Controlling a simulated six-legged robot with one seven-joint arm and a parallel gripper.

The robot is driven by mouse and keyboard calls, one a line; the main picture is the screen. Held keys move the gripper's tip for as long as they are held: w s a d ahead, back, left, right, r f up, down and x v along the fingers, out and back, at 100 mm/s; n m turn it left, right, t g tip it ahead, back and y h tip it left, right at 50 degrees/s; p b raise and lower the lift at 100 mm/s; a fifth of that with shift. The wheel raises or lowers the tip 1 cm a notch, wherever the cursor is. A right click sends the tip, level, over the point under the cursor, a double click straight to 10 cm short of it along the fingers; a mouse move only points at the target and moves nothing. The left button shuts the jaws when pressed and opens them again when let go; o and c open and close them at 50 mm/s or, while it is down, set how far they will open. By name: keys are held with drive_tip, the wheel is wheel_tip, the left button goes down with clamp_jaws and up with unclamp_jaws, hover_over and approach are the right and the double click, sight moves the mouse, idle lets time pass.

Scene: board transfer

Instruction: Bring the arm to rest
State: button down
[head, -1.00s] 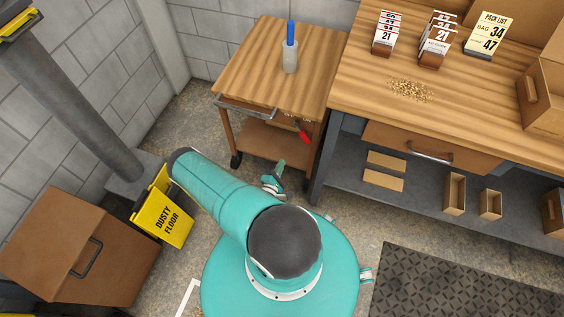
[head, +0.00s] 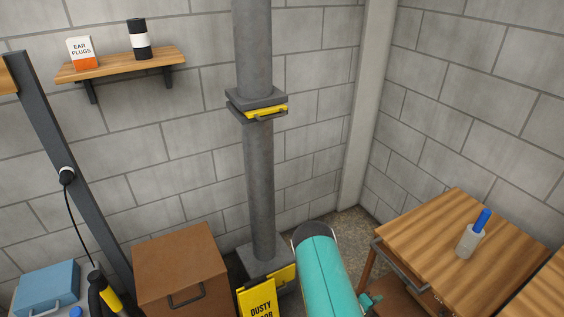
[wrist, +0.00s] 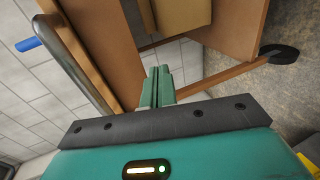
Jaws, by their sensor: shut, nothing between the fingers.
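My arm shows in teal at the bottom of the head view, angled up beside the wooden cart (head: 450,235). My gripper (wrist: 158,86) is in the middle of the wrist view, its two green fingers together with nothing between them. In the head view only a small part of the gripper (head: 372,300) shows at the lower edge, just left of the cart. In the wrist view the cart's brown frame (wrist: 110,45) fills the space beyond the fingers; I cannot tell how close they are to it.
A grey bottle (head: 468,242) with a blue top stands on the cart. A yellow dusty-floor sign (head: 257,298), a grey column (head: 260,190) and a brown box (head: 180,265) stand left of my arm. A black caster (wrist: 280,54) shows in the wrist view.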

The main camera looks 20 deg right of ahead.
drive_tip(key=w+a+r+m+t+y, duration=0.1)
drive_tip(key=w+a+r+t+y, duration=0.15)
drive_tip(key=w+a+r, duration=0.4)
drive_tip(key=w+a+r+m+t+y, duration=0.1)
drive_tip(key=w+a+r+m+y, duration=0.15)
drive_tip(key=w+r, duration=0.7)
drive_tip(key=w+a+r+t+y, duration=0.1)
drive_tip(key=w+a+r+y, duration=0.15)
drive_tip(key=a+r, duration=0.55)
drive_tip(key=w+a+r+t+y, duration=0.1)
drive_tip(key=a+r+y, duration=0.35)
drive_tip(key=r, duration=0.65)
drive_tip(key=s+a+r+n+y, duration=0.1)
drive_tip(key=s+a+r, duration=0.4)
drive_tip(key=a+r, duration=0.15)
drive_tip(key=s+a+r+n+y, duration=0.1)
drive_tip(key=s+a+r+y, duration=0.1)
drive_tip(key=s+a+r, duration=0.45)
drive_tip(key=s+r+g, duration=0.1)
drive_tip(key=s+r, duration=0.3)
drive_tip(key=s, duration=0.5)
drive_tip(key=s+a+r+g, duration=0.1)
drive_tip(key=s+r, duration=0.3)
drive_tip(key=s, duration=0.5)
drive_tip(key=shift+s+a+r+g+h, duration=0.15)
drive_tip(key=shift+a+r+g+h, duration=0.15)
drive_tip(key=shift+r+g+h, duration=0.1)
drive_tip(key=shift+m, duration=0.25)
